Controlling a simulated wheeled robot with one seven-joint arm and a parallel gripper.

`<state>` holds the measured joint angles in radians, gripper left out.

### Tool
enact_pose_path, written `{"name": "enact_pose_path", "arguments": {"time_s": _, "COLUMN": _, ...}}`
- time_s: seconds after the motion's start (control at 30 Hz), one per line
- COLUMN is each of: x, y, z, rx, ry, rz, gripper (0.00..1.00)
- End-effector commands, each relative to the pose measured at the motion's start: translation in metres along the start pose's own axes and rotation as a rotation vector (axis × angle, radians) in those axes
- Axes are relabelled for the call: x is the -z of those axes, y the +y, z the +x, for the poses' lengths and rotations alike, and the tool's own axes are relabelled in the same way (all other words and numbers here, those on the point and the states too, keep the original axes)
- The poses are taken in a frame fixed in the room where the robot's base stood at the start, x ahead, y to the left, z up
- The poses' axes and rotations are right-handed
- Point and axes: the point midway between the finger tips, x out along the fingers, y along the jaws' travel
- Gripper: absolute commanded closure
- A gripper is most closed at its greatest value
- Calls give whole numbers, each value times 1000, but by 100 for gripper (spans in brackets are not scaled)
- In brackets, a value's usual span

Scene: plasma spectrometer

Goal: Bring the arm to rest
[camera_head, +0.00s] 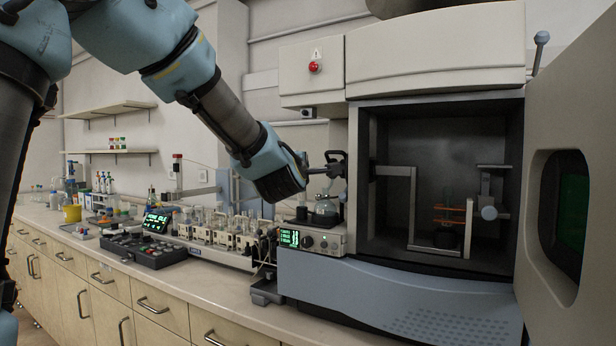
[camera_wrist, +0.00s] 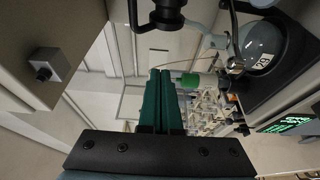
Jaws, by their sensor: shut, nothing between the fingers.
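My gripper (camera_wrist: 160,76) shows in the wrist view as two dark green fingers pressed together, with nothing between them. In the head view my arm reaches down from the upper left, and its wrist end hangs in front of the wall, just left of the spectrometer (camera_head: 430,50). The fingers cannot be made out there. A black clamp-like fitting (camera_head: 335,165) is close to the right of the wrist. A round glass flask (camera_wrist: 262,45) with a number label is right of the fingers in the wrist view, apart from them.
The spectrometer's chamber stands open, its windowed door (camera_head: 565,200) swung out at the right. Below my wrist is a sampler rack (camera_head: 225,235) with several glass vessels. The bench's front strip (camera_head: 190,285) is clear.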

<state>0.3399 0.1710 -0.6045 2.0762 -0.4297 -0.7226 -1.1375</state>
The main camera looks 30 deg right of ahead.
Motion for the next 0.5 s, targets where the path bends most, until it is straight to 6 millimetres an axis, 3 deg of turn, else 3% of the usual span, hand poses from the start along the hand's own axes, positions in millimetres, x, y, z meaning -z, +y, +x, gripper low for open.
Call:
{"name": "enact_pose_path", "arguments": {"time_s": 0.13, "x": 1, "y": -1, "z": -13, "rx": 0, "ry": 1, "rz": 1, "gripper": 100}}
{"name": "enact_pose_path", "arguments": {"time_s": 0.37, "x": 1, "y": 0, "z": -17, "rx": 1, "ry": 2, "rz": 0, "gripper": 100}}
{"name": "enact_pose_path", "arguments": {"time_s": 0.5, "x": 16, "y": -18, "z": -19, "rx": 55, "ry": 7, "rz": 67, "gripper": 100}}
